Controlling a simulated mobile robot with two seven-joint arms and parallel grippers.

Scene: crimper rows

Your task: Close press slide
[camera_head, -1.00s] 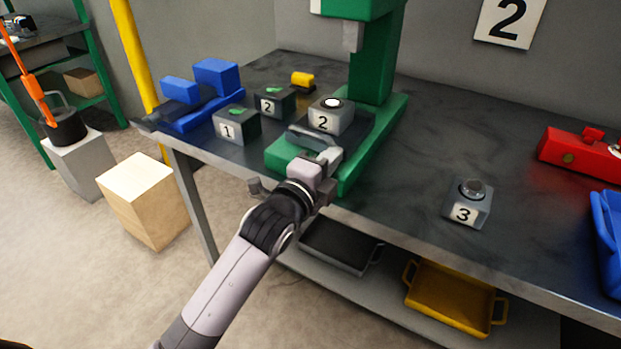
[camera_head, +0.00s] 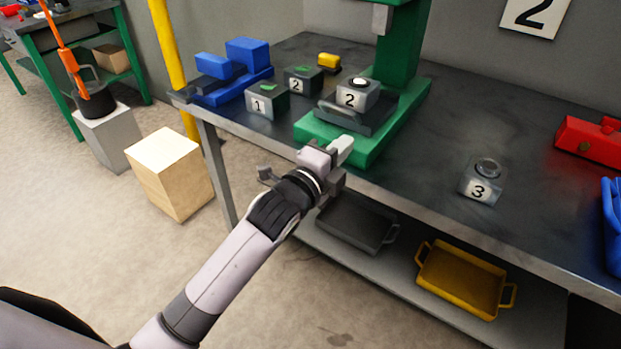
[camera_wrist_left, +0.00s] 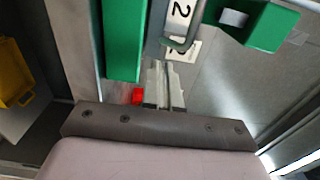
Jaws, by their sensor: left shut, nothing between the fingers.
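The green press (camera_head: 398,50) stands on the workbench, its green base (camera_head: 330,135) reaching toward the front edge. A dark grey slide (camera_head: 378,120) with a raised handle lies on this base. A grey block labelled 2 (camera_head: 359,93) with a white round top sits on the slide, in front of the press column. My left gripper (camera_head: 346,145) is shut and empty over the front of the base, just in front of the slide. My right gripper is not in view.
Blocks labelled 1 (camera_head: 267,100) and 2 (camera_head: 302,80) and a blue fixture (camera_head: 232,85) stand left of the press. A block labelled 3 (camera_head: 481,182) stands to the right, with clear benchtop between. Trays (camera_head: 358,222) lie on the shelf below.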

